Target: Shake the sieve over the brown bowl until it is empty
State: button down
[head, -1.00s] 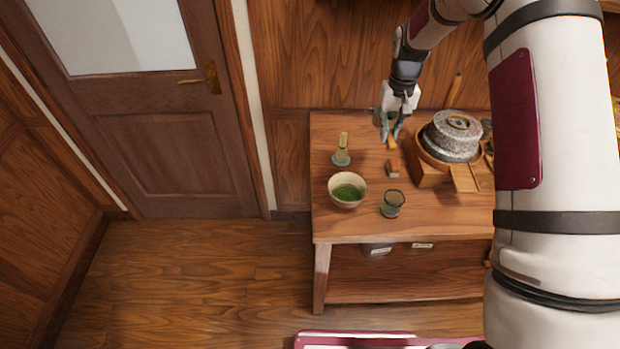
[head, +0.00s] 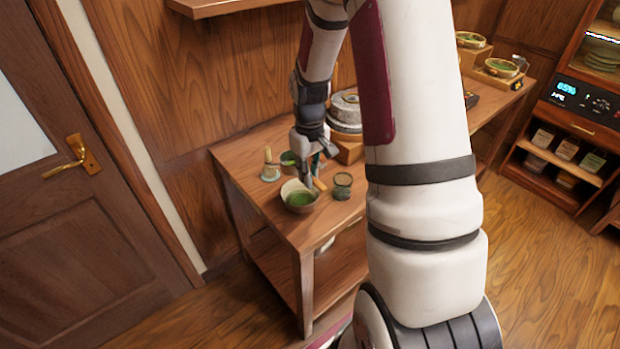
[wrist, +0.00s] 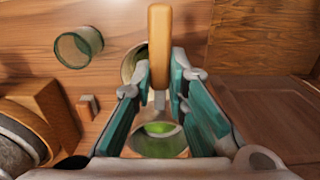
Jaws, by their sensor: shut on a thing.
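My gripper (head: 312,172) is shut on the wooden handle (wrist: 160,45) of the sieve, above the table. In the wrist view my gripper (wrist: 160,98) has the handle between its fingers. The sieve's round head (wrist: 160,147) shows below them, with green powder in it. In the head view the sieve head (head: 288,158) is behind and left of my gripper. The tan-brown bowl (head: 300,197), with green inside, stands in front of it near the table edge. In the wrist view the bowl (wrist: 130,68) is partly hidden by handle and finger. The sieve head does not look squarely over it.
A whisk on a stand (head: 269,166) is just left of the sieve. A green glass (head: 342,185) stands right of the bowl. A stone mill (head: 345,108) is at the back right. A small wooden block (wrist: 88,107) lies on the table (head: 228,160).

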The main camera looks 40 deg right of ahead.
jog(key=shift+s+d+f, duration=0.15)
jog(key=shift+s+d, duration=0.05)
jog(key=shift+s, duration=0.3)
jog(key=shift+s+d+f, duration=0.1)
jog(key=shift+s+d, duration=0.1)
jog(key=shift+s, duration=0.25)
jog(key=shift+f, duration=0.2)
jog(key=shift+d+f+b, duration=0.1)
jog(key=shift+f+b, duration=1.2)
jog(key=shift+f, duration=1.05)
jog(key=shift+d+p, duration=0.5)
jog(key=shift+d, duration=0.15)
jog(key=shift+a, duration=0.1)
